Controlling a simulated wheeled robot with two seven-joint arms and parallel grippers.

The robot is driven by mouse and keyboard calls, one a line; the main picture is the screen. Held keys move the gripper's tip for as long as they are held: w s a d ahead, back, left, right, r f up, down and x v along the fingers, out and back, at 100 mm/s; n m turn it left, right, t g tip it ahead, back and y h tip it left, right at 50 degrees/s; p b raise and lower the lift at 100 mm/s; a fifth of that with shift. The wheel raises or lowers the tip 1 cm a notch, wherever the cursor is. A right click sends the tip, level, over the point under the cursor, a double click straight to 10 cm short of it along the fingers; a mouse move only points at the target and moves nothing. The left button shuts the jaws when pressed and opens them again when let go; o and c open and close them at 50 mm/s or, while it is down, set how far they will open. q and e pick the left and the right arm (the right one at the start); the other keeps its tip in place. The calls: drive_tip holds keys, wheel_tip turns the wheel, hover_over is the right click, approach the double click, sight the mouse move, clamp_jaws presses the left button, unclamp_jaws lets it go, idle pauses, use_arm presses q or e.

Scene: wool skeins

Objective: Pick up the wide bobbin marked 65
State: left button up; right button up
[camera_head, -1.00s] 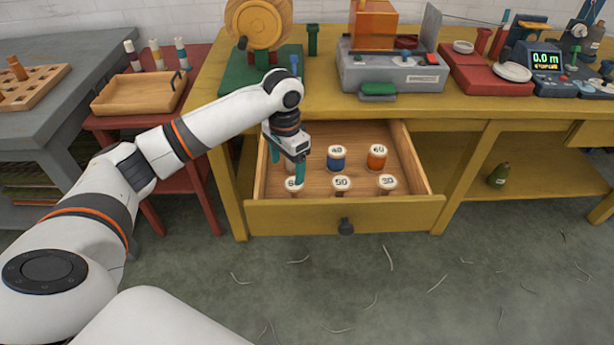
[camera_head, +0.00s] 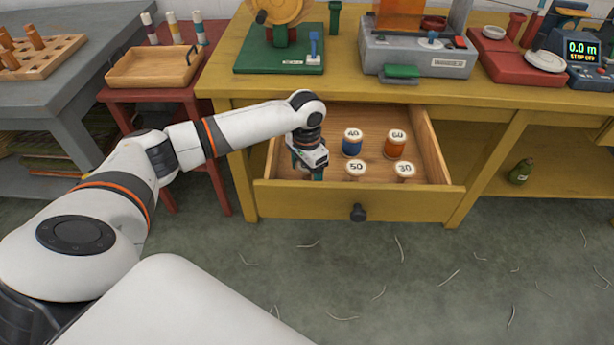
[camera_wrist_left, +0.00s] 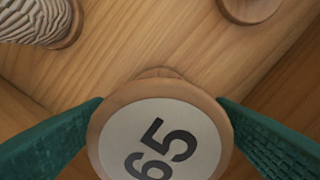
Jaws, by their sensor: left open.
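The wide bobbin marked 65 (camera_wrist_left: 160,145) shows in the left wrist view with its round white label and wooden rim, at the bottom centre. My left gripper (camera_wrist_left: 160,130) is open there, with one teal finger on each side of the bobbin's top; whether they touch it I cannot tell. In the head view my left gripper (camera_head: 309,168) is down in the open drawer (camera_head: 360,200), at its left part, and hides this bobbin. My right gripper is not in view.
In the drawer stand a blue bobbin marked 40 (camera_head: 352,146), an orange one marked 60 (camera_head: 395,146), and bobbins marked 50 (camera_head: 356,169) and 30 (camera_head: 404,172). The yellow bench top (camera_head: 345,88) overhangs the drawer's back. A wooden tray (camera_head: 153,68) stands at left.

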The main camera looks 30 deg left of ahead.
use_arm(q)
drive_tip(key=shift+f, duration=0.55)
drive_tip(key=shift+r, duration=0.1)
drive_tip(key=c, duration=1.1)
